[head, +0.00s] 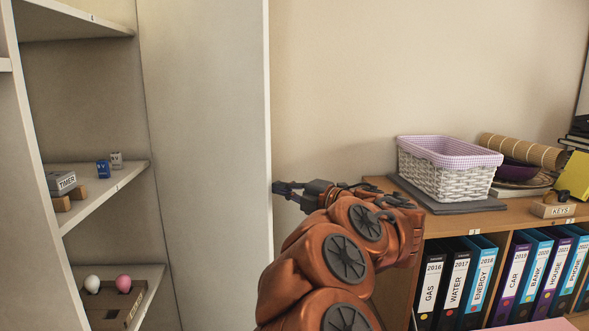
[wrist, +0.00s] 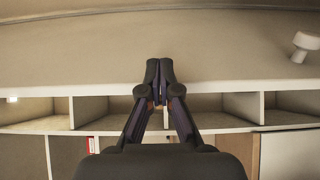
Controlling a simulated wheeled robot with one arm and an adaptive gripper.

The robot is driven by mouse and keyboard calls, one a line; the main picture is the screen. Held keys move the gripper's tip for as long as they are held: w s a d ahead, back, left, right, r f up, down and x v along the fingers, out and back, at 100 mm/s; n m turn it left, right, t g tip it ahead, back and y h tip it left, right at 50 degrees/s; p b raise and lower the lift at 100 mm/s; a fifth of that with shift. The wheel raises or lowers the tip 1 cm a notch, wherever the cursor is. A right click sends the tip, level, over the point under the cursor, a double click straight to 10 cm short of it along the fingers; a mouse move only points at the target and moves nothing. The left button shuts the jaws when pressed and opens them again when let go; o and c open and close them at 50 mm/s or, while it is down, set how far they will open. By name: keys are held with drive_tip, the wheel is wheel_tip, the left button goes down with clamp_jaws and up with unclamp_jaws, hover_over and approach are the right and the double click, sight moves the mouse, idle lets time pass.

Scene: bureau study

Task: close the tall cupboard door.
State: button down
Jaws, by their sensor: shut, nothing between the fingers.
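The tall cupboard door (head: 205,160) is a plain pale panel in the head view. It stands open, swung out from the right side of the cupboard (head: 32,160), whose shelves are exposed. Its free vertical edge (head: 268,110) faces right. My gripper (head: 277,187) is just right of that edge, about mid-picture height, fingertips pointing left at it. I cannot tell whether they touch. In the wrist view my gripper (wrist: 160,68) has its fingers together with nothing between them. A pale surface fills the area beyond them there; I cannot tell which surface it is.
Cupboard shelves hold a timer (head: 62,183), small dice-like blocks (head: 103,169) and a tray (head: 110,305) with two balls. Right of my arm, a low bookcase (head: 480,222) carries a wicker basket (head: 440,170) and a keys box (head: 552,208), with binders below. A white knob-like object (wrist: 305,44) shows in the wrist view.

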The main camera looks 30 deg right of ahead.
drive_tip(key=v, duration=0.7)
drive_tip(key=shift+s+d, duration=0.2)
drive_tip(key=shift+d, duration=0.1)
idle(0.3)
